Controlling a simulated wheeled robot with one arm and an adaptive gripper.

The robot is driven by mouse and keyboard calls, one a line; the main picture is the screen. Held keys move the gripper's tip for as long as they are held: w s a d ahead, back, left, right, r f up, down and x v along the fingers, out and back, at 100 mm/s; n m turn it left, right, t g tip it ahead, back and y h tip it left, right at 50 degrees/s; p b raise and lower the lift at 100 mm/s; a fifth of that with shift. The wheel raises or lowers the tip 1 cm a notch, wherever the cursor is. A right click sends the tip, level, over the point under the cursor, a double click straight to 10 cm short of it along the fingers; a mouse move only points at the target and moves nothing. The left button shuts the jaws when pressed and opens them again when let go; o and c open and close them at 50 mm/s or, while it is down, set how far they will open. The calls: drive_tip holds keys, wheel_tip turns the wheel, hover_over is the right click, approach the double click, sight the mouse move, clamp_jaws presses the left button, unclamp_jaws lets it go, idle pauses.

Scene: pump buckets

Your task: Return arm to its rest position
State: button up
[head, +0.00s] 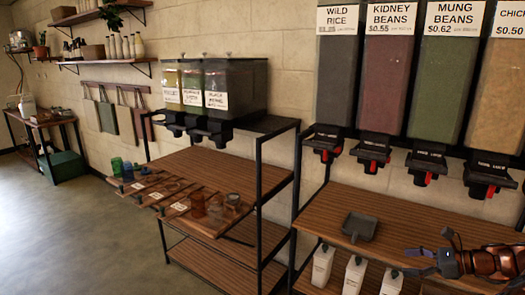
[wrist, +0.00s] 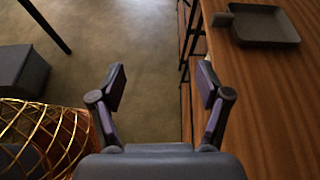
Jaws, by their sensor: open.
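My gripper (head: 412,262) is at the lower right of the head view, at the end of my orange and black arm, over the front part of the right wooden shelf (head: 470,238). In the wrist view my gripper (wrist: 161,82) has its two fingers spread apart with nothing between them. Grey-brown floor and the shelf's left edge show beyond the fingers. A dark grey scoop (head: 358,227) lies on the shelf, to the left of my gripper and apart from it. The scoop also shows at the upper right of the wrist view (wrist: 265,26).
Bulk dispensers (head: 385,70) with red-marked spouts hang above the shelf. A left rack (head: 205,168) holds smaller dispensers and jars. A gold wire basket (wrist: 45,130) and a dark box (wrist: 20,75) are left in the wrist view. Open floor (head: 75,215) lies left.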

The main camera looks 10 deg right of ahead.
drive_tip(key=a+r+n+g, duration=0.2)
drive_tip(key=a+r+n, duration=0.2)
drive_tip(key=a, duration=0.5)
drive_tip(key=a+r+n+g, duration=0.3)
drive_tip(key=a, duration=0.6)
drive_tip(key=s+a+r+n+g+h, duration=0.1)
drive_tip(key=s+a+n+g, duration=0.1)
drive_tip(key=s+a+n, duration=0.35)
drive_tip(key=s+a+r+n+g, duration=0.1)
drive_tip(key=s+a+n+g, duration=0.15)
drive_tip(key=a, duration=0.55)
drive_tip(key=s+a+n+h, duration=0.2)
drive_tip(key=s+n, duration=0.1)
drive_tip(key=s, duration=0.4)
drive_tip(key=s+a+n+h, duration=0.2)
drive_tip(key=s+a+h, duration=0.1)
drive_tip(key=s, duration=0.3)
drive_tip(key=s+d+f+n+h, duration=0.2)
drive_tip(key=s, duration=0.4)
drive_tip(key=s+d+f+n+h, duration=0.2)
drive_tip(key=s+n, duration=0.1)
drive_tip(key=s, duration=0.3)
drive_tip(key=shift+s+d+g, duration=0.25)
drive_tip(key=shift+s+g, duration=0.1)
